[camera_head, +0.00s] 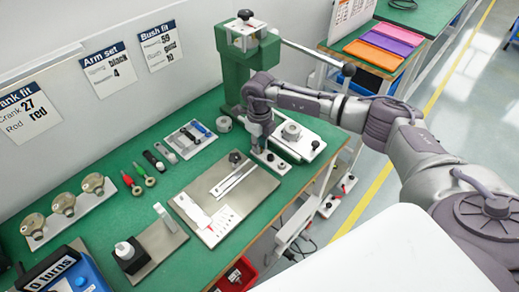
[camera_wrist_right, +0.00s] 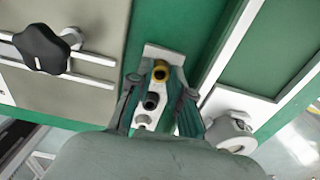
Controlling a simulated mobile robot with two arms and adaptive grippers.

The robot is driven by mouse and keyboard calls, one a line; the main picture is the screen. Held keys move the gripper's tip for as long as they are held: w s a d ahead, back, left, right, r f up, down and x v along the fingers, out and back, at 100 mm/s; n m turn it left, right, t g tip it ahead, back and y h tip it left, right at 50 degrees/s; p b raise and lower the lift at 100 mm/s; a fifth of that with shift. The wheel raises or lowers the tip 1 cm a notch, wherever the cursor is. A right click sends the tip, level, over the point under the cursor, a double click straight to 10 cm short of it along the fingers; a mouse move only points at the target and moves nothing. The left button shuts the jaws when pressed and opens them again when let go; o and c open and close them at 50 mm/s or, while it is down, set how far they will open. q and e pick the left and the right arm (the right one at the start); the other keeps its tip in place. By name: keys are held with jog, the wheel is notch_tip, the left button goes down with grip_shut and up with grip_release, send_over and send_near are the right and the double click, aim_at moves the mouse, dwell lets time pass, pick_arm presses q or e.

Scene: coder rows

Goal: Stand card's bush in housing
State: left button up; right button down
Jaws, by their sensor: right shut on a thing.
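My right gripper (camera_head: 262,146) points down over a white bush plate (camera_head: 279,164) on the green bench. In the right wrist view its fingers (camera_wrist_right: 158,80) are closed about a yellow brass bush (camera_wrist_right: 160,70). The brass bush is at the plate's far end; whether it is lifted clear cannot be told. A dark bush (camera_wrist_right: 150,102) and a pale one (camera_wrist_right: 142,122) stand in line nearer the wrist. The round grey housing (camera_head: 291,131) sits on a white base beside the gripper. It also shows in the wrist view (camera_wrist_right: 228,130). The "Bush fit" card (camera_head: 160,45) hangs on the wall, partly legible.
A green press (camera_head: 245,60) with a long lever stands behind the gripper. A grey slotted plate with a black knob (camera_head: 234,180) lies left of the bush plate. The bench edge is close at right.

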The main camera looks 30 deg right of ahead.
jog(key=shift+r, duration=0.1)
jog(key=shift+r+p, duration=2.1)
jog(key=shift+r, duration=0.9)
jog(key=d+r+n+p, duration=0.35)
jog(key=d+r, duration=0.25)
jog(key=r, duration=0.2)
jog(key=d+f+b, duration=0.1)
jog(key=d+f+n+b, duration=0.1)
jog(key=d+f+b, duration=0.1)
jog(key=d+f+n+b, duration=0.1)
jog(key=d+b, duration=0.1)
jog(key=shift+s+f+n, duration=0.2)
jog(key=shift+s+n, duration=0.05)
jog(key=shift+s, duration=0.15)
jog(key=shift+f+b, duration=0.45)
jog(key=shift+f, duration=0.15)
jog(key=shift+f+b, duration=0.45)
jog(key=shift+f, duration=0.15)
